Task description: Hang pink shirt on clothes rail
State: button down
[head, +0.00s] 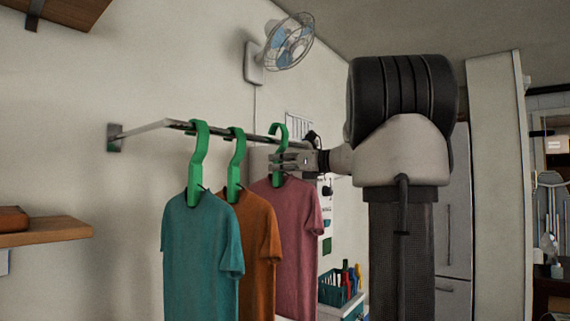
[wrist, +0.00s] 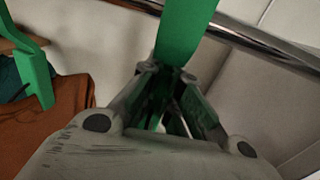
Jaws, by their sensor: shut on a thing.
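The pink shirt (head: 296,235) hangs upright on a green hanger (head: 279,132), rightmost of the three shirts in the head view. My gripper (head: 279,161) is shut on this hanger, below its hook. The clothes rail (head: 218,131) sticks out from the wall, and the hook's top is at about rail height. In the wrist view the fingers (wrist: 174,75) close on the green hanger (wrist: 186,28), which crosses in front of the metal rail (wrist: 262,41). The hook's top is cut off there, so I cannot tell whether it rests on the rail.
A teal shirt (head: 200,250) and an orange shirt (head: 258,240) hang from the rail on green hangers, left of the pink one. A wall fan (head: 290,42) is above. A teal basket (head: 338,292) stands below right. A wooden shelf (head: 45,231) is at left.

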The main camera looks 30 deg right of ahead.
aim_at(279, 173)
jog(key=shift+w+a, duration=0.2)
jog(key=shift+w, duration=0.25)
jog(key=shift+w+f, duration=0.15)
jog(key=shift+w, duration=0.05)
jog(key=shift+f, duration=1.3)
jog(key=shift+s, duration=0.1)
jog(key=c, duration=1.5)
grip_release()
jog(key=shift+c, duration=0.2)
